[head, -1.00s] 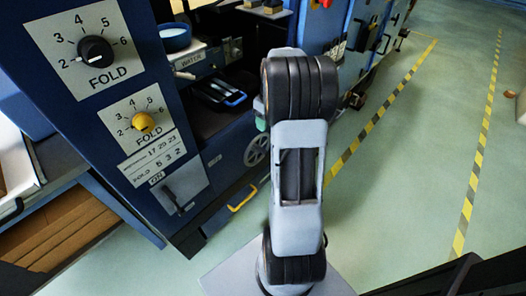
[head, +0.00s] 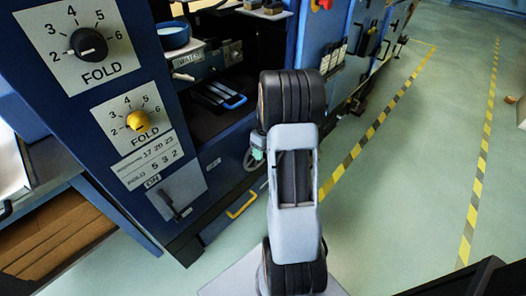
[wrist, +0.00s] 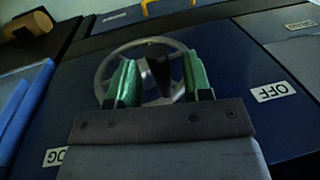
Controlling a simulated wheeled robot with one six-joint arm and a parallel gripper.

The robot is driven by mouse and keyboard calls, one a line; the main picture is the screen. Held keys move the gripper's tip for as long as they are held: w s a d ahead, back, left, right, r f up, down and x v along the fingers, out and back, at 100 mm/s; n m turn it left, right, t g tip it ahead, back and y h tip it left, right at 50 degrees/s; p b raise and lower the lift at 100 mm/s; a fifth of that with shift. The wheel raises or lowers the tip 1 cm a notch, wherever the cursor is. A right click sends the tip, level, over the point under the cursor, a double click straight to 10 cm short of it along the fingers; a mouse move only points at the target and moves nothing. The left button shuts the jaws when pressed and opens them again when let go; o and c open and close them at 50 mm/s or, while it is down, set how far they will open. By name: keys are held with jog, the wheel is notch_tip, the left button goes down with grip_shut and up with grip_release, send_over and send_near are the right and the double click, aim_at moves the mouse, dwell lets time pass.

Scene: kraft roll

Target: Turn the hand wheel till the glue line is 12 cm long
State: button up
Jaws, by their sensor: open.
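The grey spoked hand wheel (wrist: 103,72) is on the dark blue machine face in the wrist view. In the head view the hand wheel (head: 249,163) is partly hidden behind my arm and gripper. My gripper (wrist: 159,62) is open, its two green fingers in front of the wheel in the picture. A dark upright piece, perhaps the wheel's handle (wrist: 159,70), shows between the fingers; I cannot tell whether they touch it. In the head view only a bit of my gripper (head: 258,146) shows beside my arm. I cannot see a glue line in either view.
An OFF label (wrist: 273,91) is right of the wheel. On the machine are a black FOLD knob (head: 88,43), a yellow FOLD knob (head: 138,121) and a lever (head: 170,203). A yellow handle (head: 242,205) is low near the wheel. Green floor lies open at right.

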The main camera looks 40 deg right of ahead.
grip_shut()
dwell(0.3)
jog(key=shift+r, duration=0.1)
